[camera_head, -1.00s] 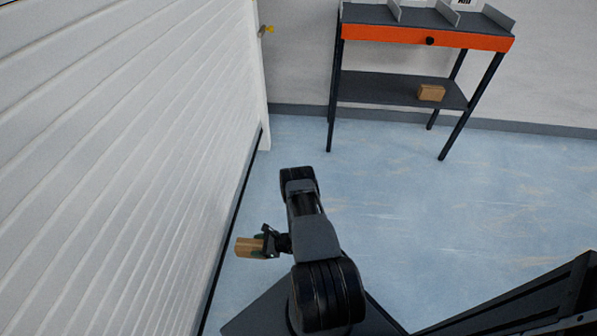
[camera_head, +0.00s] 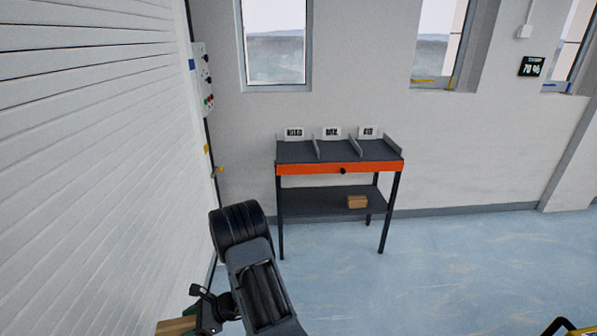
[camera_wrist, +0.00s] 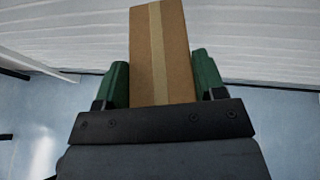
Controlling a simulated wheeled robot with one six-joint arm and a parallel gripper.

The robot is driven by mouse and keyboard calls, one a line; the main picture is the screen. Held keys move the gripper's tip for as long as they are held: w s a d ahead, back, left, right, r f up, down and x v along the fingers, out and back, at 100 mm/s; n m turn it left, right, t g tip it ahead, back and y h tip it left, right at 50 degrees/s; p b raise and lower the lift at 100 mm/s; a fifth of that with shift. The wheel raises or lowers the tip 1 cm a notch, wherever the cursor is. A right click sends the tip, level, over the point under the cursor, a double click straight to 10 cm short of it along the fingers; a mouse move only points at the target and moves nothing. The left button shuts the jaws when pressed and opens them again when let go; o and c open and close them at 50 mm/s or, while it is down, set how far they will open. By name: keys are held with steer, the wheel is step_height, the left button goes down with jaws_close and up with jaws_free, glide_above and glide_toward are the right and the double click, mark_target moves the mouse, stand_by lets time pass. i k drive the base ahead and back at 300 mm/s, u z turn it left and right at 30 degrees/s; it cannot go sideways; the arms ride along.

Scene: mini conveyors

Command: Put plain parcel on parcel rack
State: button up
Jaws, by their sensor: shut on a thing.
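My gripper (camera_wrist: 160,88) is shut on a plain brown parcel (camera_wrist: 163,45) with a lighter tape strip, held between green finger pads in the wrist view. In the head view the parcel (camera_head: 177,326) shows at the bottom left, partly cut off by the frame edge. The parcel rack (camera_head: 322,168) stands against the back wall, with a dark top, an orange front edge and a lower shelf. Upright dividers split its top into bays, with small printed labels behind. The top bays look empty. The gripper is well apart from the rack, nearer the camera.
Another small brown box (camera_head: 357,201) sits on the rack's lower shelf (camera_head: 318,205). A white slatted shutter (camera_head: 90,160) runs along the left, close to the held parcel. A control panel (camera_head: 203,80) is on the wall. The blue floor (camera_head: 340,285) before the rack is clear.

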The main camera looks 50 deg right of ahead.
mark_target(296, 150)
steer(key=k, duration=0.6)
steer(key=z, duration=0.85)
steer(key=i, duration=0.7)
steer(key=z, duration=0.95)
steer(key=i, duration=1)
steer(key=u, duration=0.05)
